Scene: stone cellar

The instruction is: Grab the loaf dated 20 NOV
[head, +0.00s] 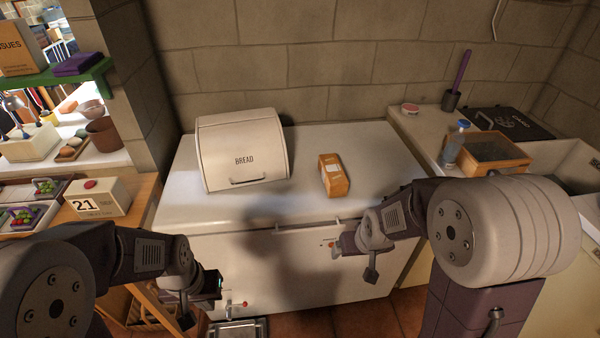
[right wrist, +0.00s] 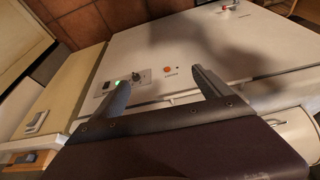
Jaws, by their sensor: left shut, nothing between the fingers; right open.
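A loaf in an orange-brown wrapper with a pale label (head: 334,176) lies on the white chest top, right of the bread box; its date is too small to read. The cream bread box (head: 242,150) marked BREAD has its front closed, so its inside is hidden. My left gripper (head: 203,303) is shut and empty, low in front of the chest at left. My right gripper (head: 355,260) is open and empty, in front of the chest and below the loaf in the picture. Its two spread fingers also show in the right wrist view (right wrist: 162,85).
The white chest (head: 270,222) has free top around the loaf. A calendar block (head: 97,198) reading 21 stands at left. At right are a bottle (head: 455,142), a wooden-framed box (head: 490,152) and a sink (head: 567,165). A stone wall (head: 330,50) rises behind.

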